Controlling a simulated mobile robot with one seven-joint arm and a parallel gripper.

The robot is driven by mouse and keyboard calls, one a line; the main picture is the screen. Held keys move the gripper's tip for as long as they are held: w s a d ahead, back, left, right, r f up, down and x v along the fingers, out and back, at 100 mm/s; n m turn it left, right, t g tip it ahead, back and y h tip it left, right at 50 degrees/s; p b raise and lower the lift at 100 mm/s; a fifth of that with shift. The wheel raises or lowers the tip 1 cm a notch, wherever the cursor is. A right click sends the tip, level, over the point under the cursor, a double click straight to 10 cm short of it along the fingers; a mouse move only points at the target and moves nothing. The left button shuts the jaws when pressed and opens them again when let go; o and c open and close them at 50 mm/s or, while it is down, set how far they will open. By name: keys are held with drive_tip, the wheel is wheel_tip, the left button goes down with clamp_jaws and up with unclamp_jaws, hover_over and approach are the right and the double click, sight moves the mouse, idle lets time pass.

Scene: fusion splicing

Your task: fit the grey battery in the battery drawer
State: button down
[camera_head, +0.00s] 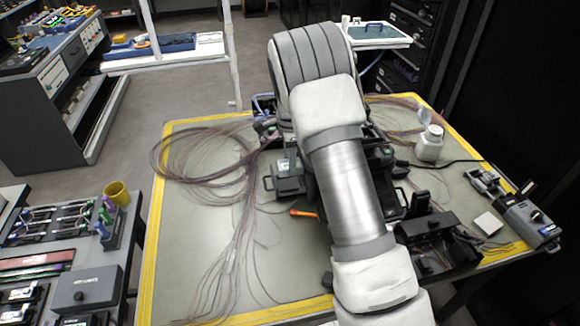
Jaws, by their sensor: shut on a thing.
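My arm reaches over the table and bends down at the far end, and it hides much of the work area. Only a small part of my gripper (289,152) shows, at the left edge of the arm. It is shut on a small grey piece (291,166), which looks like the grey battery, mostly hidden. Just below is a grey unit with side handles (288,185); I cannot tell whether they touch. The battery drawer cannot be made out; it may be behind my arm.
Loose fibre coils (200,160) spread over the left of the yellow-edged table (190,285). An orange-tipped tool (303,213) lies near the arm. At right are a white bottle (429,143), a black open holder (438,240), a white block (488,224) and a grey handheld device (528,218).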

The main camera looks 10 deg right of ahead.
drive_tip(key=shift+w+a+f+b, duration=0.1)
drive_tip(key=shift+w+f+b, duration=0.5)
drive_tip(key=shift+f, duration=0.7)
drive_tip(key=shift+w+f+b, duration=0.25)
drive_tip(key=shift+f+b, duration=0.6)
drive_tip(key=shift+f, duration=0.4)
drive_tip(key=shift+w+a+f+b, duration=0.1)
drive_tip(key=shift+w+f+b, duration=0.5)
drive_tip(key=shift+f, duration=0.7)
drive_tip(key=shift+s+f, duration=0.15)
drive_tip(key=shift+f, duration=0.05)
drive_tip(key=shift+c, duration=0.5)
unclamp_jaws()
drive_tip(key=shift+s, duration=0.1)
wheel_tip(320, 180, up, 17)
drive_tip(key=p, duration=0.1)
drive_tip(key=shift+r, duration=0.2)
